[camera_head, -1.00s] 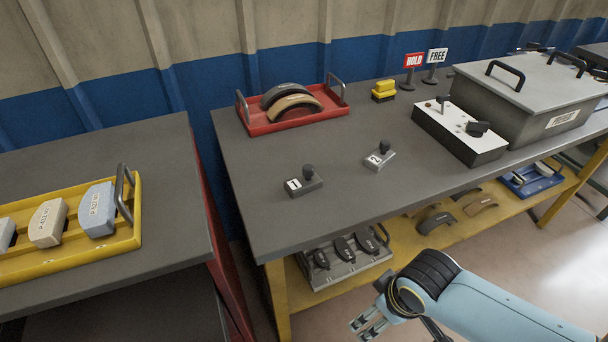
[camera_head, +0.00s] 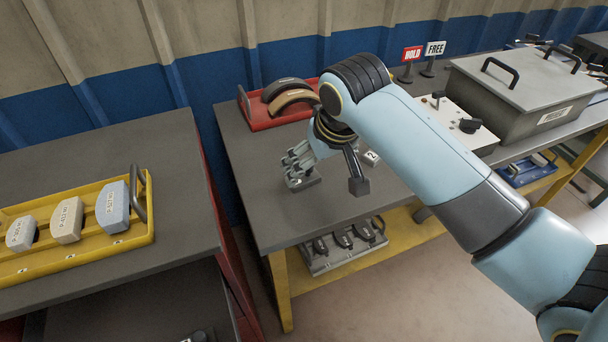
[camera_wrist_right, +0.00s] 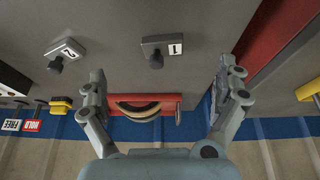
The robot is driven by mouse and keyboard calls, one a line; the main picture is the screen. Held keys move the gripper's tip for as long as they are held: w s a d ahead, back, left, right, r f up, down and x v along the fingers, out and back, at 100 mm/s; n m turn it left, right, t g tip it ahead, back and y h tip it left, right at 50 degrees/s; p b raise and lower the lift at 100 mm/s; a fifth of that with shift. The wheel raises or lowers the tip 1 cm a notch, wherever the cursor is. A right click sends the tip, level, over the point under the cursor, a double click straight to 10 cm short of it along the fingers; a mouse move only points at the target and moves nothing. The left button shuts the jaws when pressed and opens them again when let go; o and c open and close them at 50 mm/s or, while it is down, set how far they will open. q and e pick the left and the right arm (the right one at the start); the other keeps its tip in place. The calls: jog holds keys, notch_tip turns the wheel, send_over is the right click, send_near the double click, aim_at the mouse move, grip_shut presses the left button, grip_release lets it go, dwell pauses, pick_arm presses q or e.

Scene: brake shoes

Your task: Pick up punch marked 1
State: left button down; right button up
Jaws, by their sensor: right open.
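Punch 1 is a small grey block with a dark knob and a white label reading 1. It lies on the grey bench, and in the right wrist view punch 1 (camera_wrist_right: 155,50) is fully visible ahead of the fingers, between their lines. In the head view punch 1 (camera_head: 303,184) is partly hidden behind my right gripper (camera_head: 299,163). That gripper is open and empty, its fingers wide apart in the wrist view (camera_wrist_right: 160,72). The similar punch 2 (camera_wrist_right: 64,53) lies to one side; in the head view punch 2 (camera_head: 371,158) is mostly covered by my arm.
A red tray (camera_head: 262,119) with curved brake shoes stands behind the punches. A white-topped box (camera_head: 470,126) and a grey lidded bin (camera_head: 520,85) stand right. HOLD (camera_head: 412,54) and FREE (camera_head: 435,48) signs stand at the back. A yellow tray (camera_head: 100,247) is on the left table.

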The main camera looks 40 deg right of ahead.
jog(key=w+f, duration=0.5)
jog(key=shift+d+b, duration=0.3)
jog(key=shift+d, duration=0.05)
jog(key=x, duration=0.5)
jog(key=shift+w+f, duration=0.2)
jog(key=shift+f, duration=0.05)
jog(key=c, duration=1.7)
jog(key=shift+o, duration=0.2)
jog(key=shift+r, duration=0.1)
